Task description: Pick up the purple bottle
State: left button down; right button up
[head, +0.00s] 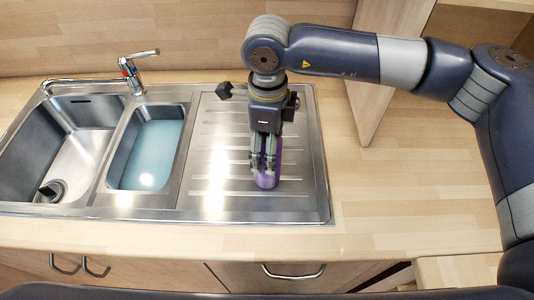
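The purple bottle (267,180) stands on the ribbed steel drainboard (222,205), to the right of the sink basins. My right gripper (265,166) points down over it, and its fingers cover much of the bottle. Purple shows below and to the right of the fingers. The fingers overlap the bottle in the picture, but I cannot tell whether they are closed on it or only around it. The bottle's base seems to be on or very near the drainboard. My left gripper does not show.
A large steel basin (83,165) and a smaller basin with bluish water (155,153) lie to the left, with a faucet (131,75) behind. A wooden panel (375,85) stands at the back right. The worktop (400,200) to the right is bare.

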jog(key=c, duration=1.4)
jog(key=shift+c, duration=0.2)
jog(key=shift+r, duration=0.15)
